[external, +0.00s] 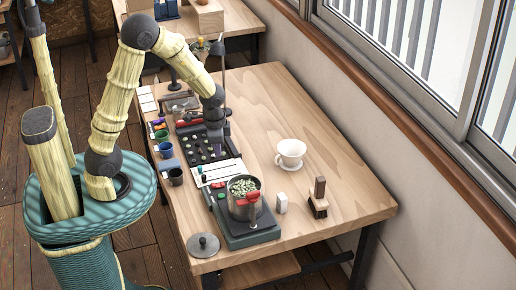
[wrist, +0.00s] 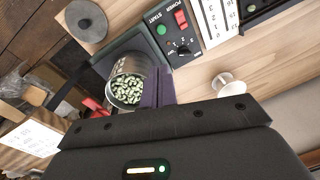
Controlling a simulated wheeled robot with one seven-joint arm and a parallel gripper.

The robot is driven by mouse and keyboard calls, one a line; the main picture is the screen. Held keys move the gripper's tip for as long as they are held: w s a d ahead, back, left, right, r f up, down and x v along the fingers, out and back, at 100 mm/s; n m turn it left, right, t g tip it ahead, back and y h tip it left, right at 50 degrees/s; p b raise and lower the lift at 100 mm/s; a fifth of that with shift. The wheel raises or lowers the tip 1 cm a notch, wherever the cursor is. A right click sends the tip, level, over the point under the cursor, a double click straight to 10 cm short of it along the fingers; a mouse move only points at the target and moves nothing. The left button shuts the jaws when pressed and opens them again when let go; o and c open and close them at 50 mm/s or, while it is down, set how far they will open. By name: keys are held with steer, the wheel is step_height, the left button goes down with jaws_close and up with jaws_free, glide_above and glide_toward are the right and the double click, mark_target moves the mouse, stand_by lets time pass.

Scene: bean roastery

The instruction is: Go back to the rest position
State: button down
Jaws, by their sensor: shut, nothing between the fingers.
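My gripper (external: 216,142) hangs from the bent arm over the left part of the wooden table, above the dark tray of small pieces. In the wrist view its purple fingers (wrist: 158,88) are together with nothing between them. The metal pot of green beans (external: 243,200) stands on the dark green roaster base (external: 250,236), apart from my gripper and nearer the table's front. The pot also shows in the wrist view (wrist: 126,88), left of the fingers.
A white cup (external: 290,152) on a saucer, a small white block (external: 282,203) and a wooden brush (external: 318,198) stand to the right. A round grey lid (external: 203,245) lies at the front left corner. Small cups line the left edge. The table's back right is clear.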

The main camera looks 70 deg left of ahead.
steer(key=s+d+r+n+t+h, duration=0.1)
steer(key=s+d+r+n+t, duration=0.1)
steer(key=s, duration=0.5)
steer(key=d+r+n, duration=0.1)
steer(key=d+r, duration=0.1)
steer(key=d, duration=0.1)
steer(key=shift+d+r, duration=0.35)
steer(key=shift+d, duration=0.05)
